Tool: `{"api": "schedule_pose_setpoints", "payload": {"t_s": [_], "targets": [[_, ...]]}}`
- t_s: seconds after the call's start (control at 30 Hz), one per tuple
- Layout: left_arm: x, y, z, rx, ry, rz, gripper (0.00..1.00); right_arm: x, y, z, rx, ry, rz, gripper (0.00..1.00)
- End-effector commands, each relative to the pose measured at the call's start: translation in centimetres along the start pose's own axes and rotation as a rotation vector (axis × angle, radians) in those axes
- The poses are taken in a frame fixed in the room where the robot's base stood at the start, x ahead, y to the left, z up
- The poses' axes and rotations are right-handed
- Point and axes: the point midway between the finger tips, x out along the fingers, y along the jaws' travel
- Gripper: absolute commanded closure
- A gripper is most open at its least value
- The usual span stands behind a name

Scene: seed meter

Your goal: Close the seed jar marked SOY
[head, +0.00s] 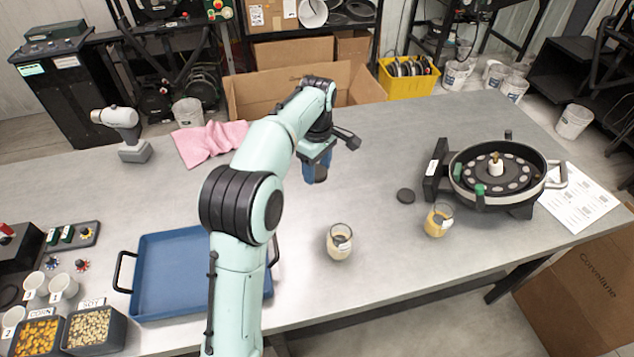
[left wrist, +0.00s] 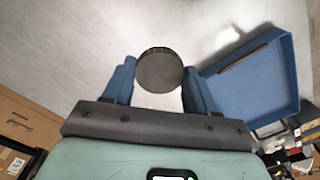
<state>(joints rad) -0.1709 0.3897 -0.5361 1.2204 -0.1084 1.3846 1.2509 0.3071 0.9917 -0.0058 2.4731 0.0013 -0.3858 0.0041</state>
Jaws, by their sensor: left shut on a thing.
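Two small open glass jars stand on the table in the head view. The nearer jar (head: 339,242) has pale contents, and the other jar (head: 438,220) to its right has yellowish contents. Their labels are too small to read. My left gripper (head: 316,174) is above the table, behind and left of the nearer jar. In the left wrist view its blue fingers (left wrist: 158,88) are shut on a round dark lid (left wrist: 159,69). A second dark lid (head: 405,196) lies flat on the table near the yellowish jar. My right gripper is not in view.
A blue tray (head: 150,270) lies at left, partly behind my left arm. The seed meter (head: 497,176) stands at right. Bins of corn (head: 36,338) and soy (head: 90,329) are front left.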

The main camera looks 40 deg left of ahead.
Motion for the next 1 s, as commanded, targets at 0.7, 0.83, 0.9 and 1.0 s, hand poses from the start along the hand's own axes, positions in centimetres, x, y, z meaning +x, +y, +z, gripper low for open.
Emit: {"api": "schedule_pose_setpoints", "payload": {"t_s": [0.7, 0.83, 0.9, 1.0], "targets": [[-2.8, 0.0, 0.1, 0.009, 0.000, -0.003, 0.71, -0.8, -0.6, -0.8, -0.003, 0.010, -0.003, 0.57], [-1.2, 0.6, 1.6, 0.131, 0.002, -0.007, 0.71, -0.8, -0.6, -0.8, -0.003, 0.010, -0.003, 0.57], [0.4, 1.2, 3.3, 0.271, 0.003, -0.012, 0.71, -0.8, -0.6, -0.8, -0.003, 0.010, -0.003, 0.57], [3.6, 2.0, 6.5, 0.543, 0.006, -0.016, 0.71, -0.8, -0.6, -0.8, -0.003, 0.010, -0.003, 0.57]]}}
